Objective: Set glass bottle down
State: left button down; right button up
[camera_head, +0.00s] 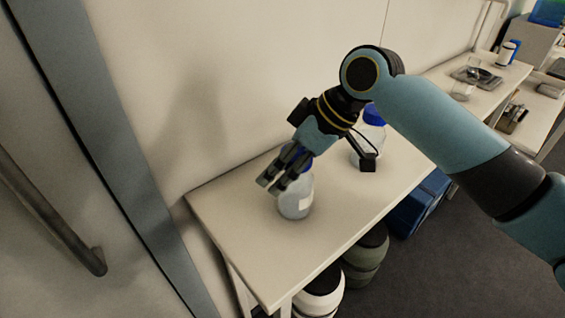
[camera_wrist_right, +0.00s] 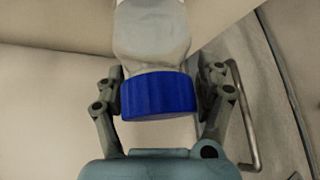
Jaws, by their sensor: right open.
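A clear glass bottle (camera_head: 297,203) with a blue cap stands upright on the white table (camera_head: 245,258). Its cap (camera_wrist_right: 158,95) and shoulder show large in the right wrist view. My right gripper (camera_head: 278,184) is at the bottle's top, with its fingers on either side of the cap. The fingers are open, and a gap shows beside the cap in the wrist view, clearest on the right. My left gripper is not in view.
A second blue-capped bottle (camera_head: 374,127) stands further back on the table, partly behind my right arm. A blue crate (camera_head: 420,203) and rounded containers (camera_head: 322,293) are below the table. A door with a handle (camera_head: 50,215) is at left. The table's front left is clear.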

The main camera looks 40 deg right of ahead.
jog(key=shift+r, duration=0.1)
jog(key=v, duration=1.2)
dwell(0.4)
